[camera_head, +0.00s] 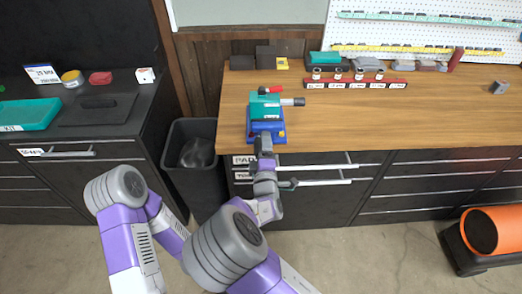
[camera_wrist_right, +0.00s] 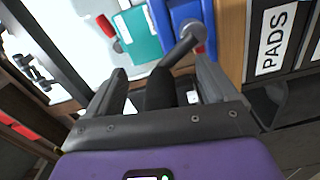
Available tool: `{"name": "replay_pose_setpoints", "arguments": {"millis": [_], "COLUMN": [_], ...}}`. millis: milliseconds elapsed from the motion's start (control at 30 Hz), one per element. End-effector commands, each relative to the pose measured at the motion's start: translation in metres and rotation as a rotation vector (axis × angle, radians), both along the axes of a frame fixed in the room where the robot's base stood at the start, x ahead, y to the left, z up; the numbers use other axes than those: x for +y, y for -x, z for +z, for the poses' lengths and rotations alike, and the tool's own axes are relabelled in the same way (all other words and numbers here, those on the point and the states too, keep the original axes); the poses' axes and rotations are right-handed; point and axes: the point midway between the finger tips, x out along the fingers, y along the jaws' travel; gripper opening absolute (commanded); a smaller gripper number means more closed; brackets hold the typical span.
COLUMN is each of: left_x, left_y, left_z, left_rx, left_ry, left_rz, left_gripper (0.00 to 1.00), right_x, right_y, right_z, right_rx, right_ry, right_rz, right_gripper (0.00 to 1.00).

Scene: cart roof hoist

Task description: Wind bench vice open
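The bench vice (camera_head: 265,112), with a teal body on a blue base, stands at the front edge of the wooden bench. A grey bar sticks out to its right, and a red part shows on top. My right gripper (camera_head: 264,143) is just in front of the base. In the right wrist view, the vice (camera_wrist_right: 142,32) is ahead of my right gripper (camera_wrist_right: 160,68). Its fingers are apart on either side of the vice's crank (camera_wrist_right: 180,46), whose dark grip lies between them with gaps showing. My left gripper cannot be made out; its arm passes behind the right arm.
The wooden bench (camera_head: 400,115) is clear to the right of the vice. A red rack (camera_head: 352,84) with several small items stands behind. Drawers with handles (camera_head: 320,182) lie below. A black bin (camera_head: 190,165) stands left, and an orange cylinder (camera_head: 490,230) sits lower right.

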Motion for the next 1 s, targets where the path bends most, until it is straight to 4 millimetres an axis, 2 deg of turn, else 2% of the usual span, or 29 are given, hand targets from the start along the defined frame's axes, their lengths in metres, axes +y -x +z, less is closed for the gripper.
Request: {"name": "replay_pose_setpoints", "arguments": {"millis": [567, 1000], "left_x": [0.000, 0.000], "left_y": [0.000, 0.000], "left_z": [0.000, 0.002], "left_rx": [0.000, 0.000], "left_ry": [0.000, 0.000], "left_rz": [0.000, 0.000], "left_gripper": [0.00, 0.00], "right_x": [0.001, 0.001], "right_y": [0.001, 0.043], "right_z": [0.003, 0.003], "right_rx": [-0.006, -0.006], "right_ry": [-0.003, -0.003], "right_rz": [0.002, 0.002], "right_gripper": [0.85, 0.85]}}
